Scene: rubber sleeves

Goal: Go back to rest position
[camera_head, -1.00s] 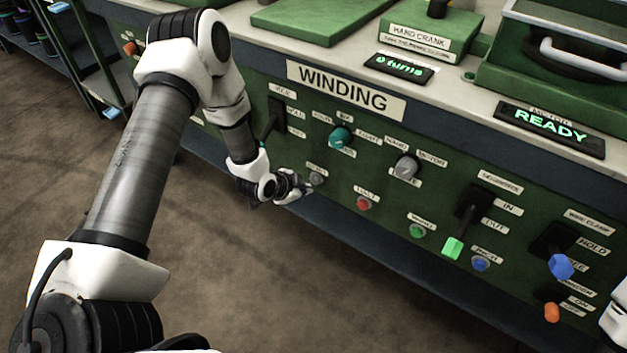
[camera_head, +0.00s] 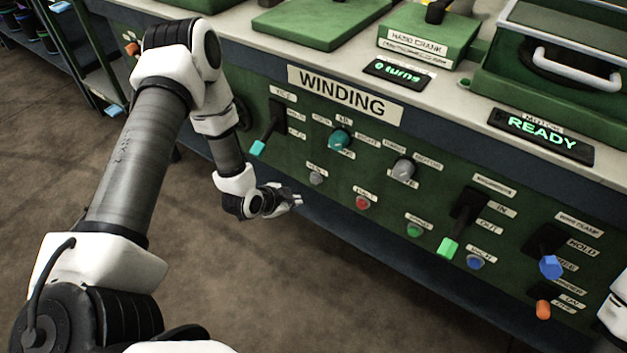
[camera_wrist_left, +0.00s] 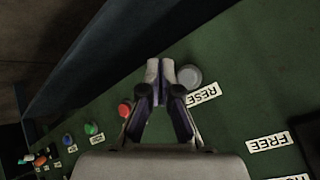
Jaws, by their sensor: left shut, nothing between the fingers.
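My left gripper (camera_head: 292,199) is shut and empty. It hangs in front of the green winding panel (camera_head: 330,165), below and to the left of the grey reset button (camera_head: 316,178), apart from it. In the left wrist view the shut fingertips (camera_wrist_left: 160,72) point toward the panel, beside the grey button (camera_wrist_left: 189,77). My left arm comes in from the left and is bent down at the elbow. A white part of my right arm (camera_head: 614,305) shows at the right edge; its gripper is outside the view.
The panel carries a teal-tipped lever (camera_head: 258,148), a teal knob (camera_head: 340,139), a grey knob (camera_head: 403,168), a red button (camera_head: 362,202), a green lever (camera_head: 447,247) and a blue lever (camera_head: 550,266). A display (camera_head: 540,134) reads READY. The brown floor (camera_head: 240,290) in front is clear.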

